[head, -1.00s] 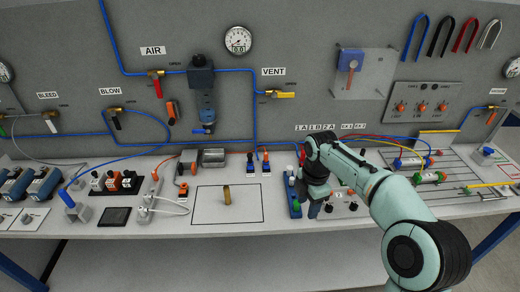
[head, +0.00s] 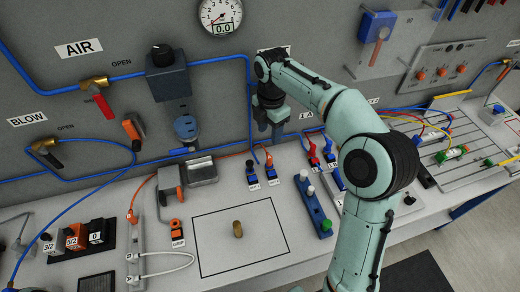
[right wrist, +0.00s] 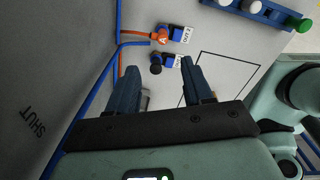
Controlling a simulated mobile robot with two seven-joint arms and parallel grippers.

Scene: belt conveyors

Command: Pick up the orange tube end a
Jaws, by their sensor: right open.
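The orange tube end a (head: 268,159) stands in a small blue holder (head: 271,174) on the bench below the wall panel. In the right wrist view the orange end (right wrist: 162,36), marked A, shows beyond the fingers with its orange tube running left. A dark tube end (right wrist: 155,69) on a blue tube stands in a second holder beside it. My right gripper (head: 271,127) is open and empty, above and apart from the tube end. It also shows in the right wrist view (right wrist: 158,64), fingers spread. My left gripper is not in view.
A blue rack (head: 312,206) with white and green knobs stands right of the holders. A brass-coloured piece (head: 238,229) lies inside a black outline in front. A grey metal tray (head: 201,170) lies to the left. The wall panel is close behind the gripper.

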